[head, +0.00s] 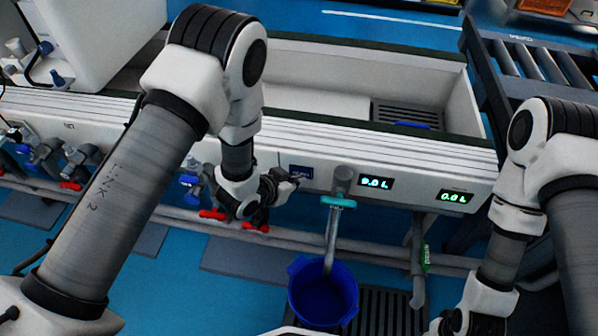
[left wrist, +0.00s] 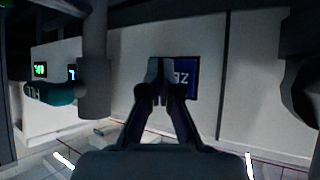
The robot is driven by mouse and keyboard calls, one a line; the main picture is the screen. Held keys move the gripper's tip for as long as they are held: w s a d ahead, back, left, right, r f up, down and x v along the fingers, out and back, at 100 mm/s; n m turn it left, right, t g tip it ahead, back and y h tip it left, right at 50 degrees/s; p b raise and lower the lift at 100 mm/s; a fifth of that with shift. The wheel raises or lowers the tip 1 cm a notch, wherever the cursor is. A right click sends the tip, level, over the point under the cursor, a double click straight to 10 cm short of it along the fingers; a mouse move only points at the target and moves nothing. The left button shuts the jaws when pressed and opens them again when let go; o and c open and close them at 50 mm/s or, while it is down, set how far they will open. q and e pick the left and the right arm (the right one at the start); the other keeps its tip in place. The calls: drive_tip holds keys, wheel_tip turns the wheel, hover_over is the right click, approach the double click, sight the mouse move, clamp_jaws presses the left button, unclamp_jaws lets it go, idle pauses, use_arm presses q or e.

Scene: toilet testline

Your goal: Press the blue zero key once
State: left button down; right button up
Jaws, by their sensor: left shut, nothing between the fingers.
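The blue zero key (head: 300,171) is a small dark blue square with pale lettering on the white front panel. In the left wrist view the blue key (left wrist: 190,77) shows upright, with its left part hidden behind my fingers. My left gripper (head: 294,181) is shut and empty, its fingertips just in front of the key. In the left wrist view the left gripper's fingertips (left wrist: 161,76) overlap the key's left part; I cannot tell whether they touch it. My right gripper (head: 456,324) is low at the bottom edge, partly cut off, its fingers unclear.
Right of the key are a grey pipe outlet with a teal handle (head: 338,202) and two green-lit displays (head: 376,183). A blue bucket (head: 322,293) stands below the pipe. Red-handled valves (head: 212,214) are close to the left gripper. A trough lies behind the panel.

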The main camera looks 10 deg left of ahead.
use_arm(q)
drive_tip(key=shift+w, duration=0.4)
idle(0.7)
drive_tip(key=shift+s+p, duration=0.4)
drive_tip(key=shift+s, duration=0.4)
drive_tip(key=s+p, duration=0.1)
drive_tip(key=s, duration=0.4)
idle(0.8)
